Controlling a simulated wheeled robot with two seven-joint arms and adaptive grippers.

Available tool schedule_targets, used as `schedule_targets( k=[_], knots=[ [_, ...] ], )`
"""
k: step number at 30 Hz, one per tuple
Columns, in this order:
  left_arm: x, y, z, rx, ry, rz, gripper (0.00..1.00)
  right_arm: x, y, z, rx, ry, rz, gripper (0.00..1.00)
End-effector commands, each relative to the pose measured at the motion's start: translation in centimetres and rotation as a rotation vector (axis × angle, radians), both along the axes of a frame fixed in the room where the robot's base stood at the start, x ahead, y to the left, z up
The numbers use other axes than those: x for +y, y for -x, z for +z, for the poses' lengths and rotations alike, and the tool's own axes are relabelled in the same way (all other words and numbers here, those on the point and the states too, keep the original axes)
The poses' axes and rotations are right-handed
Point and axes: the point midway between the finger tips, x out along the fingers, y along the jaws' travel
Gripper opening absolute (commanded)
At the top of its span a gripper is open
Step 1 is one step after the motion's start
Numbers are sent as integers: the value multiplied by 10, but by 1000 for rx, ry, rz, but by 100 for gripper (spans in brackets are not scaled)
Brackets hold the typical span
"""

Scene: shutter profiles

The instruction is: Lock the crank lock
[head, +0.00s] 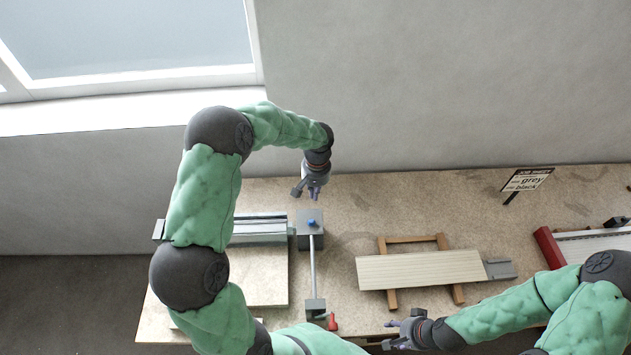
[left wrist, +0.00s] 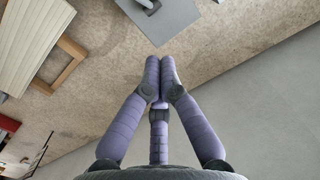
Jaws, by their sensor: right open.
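A grey block with a blue knob (head: 311,223) stands on the bench left of centre. A thin grey rod (head: 313,265) runs from it to a smaller grey block (head: 315,307) near the front edge, with a red handle (head: 332,322) beside that. I cannot tell which part is the crank lock. My left gripper (head: 313,193) is just behind the blue-knob block, apart from it. In the left wrist view its fingertips (left wrist: 160,62) meet with nothing between them, and a grey block (left wrist: 165,18) shows beyond. My right gripper (head: 392,335) is open and empty at the front edge.
A slatted panel (head: 420,269) lies on a wooden frame (head: 410,240) at mid-bench. A metal profile (head: 260,229) and pale board (head: 262,277) lie left, partly behind my left arm. A sign (head: 528,180) and red-ended piece (head: 548,248) stand right. Bench (head: 400,205) behind the panel is clear.

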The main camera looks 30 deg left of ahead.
Motion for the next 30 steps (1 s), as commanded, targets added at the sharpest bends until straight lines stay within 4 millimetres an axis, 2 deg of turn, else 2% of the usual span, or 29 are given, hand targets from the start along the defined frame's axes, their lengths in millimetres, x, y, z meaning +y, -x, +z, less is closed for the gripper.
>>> schedule_targets(
  k=[3,7,13,30],
  knots=[
    [-1,5,-17,2,1,1,0,0,0,5,1,0,0,49],
    [-8,23,-18,0,1,1,0,0,0,11,1,0,0,49],
    [-12,36,-22,-1,0,1,0,0,0,14,0,0,0,49],
    [-13,36,-24,-10,-5,1,0,0,0,10,0,0,0,49]
  ],
)
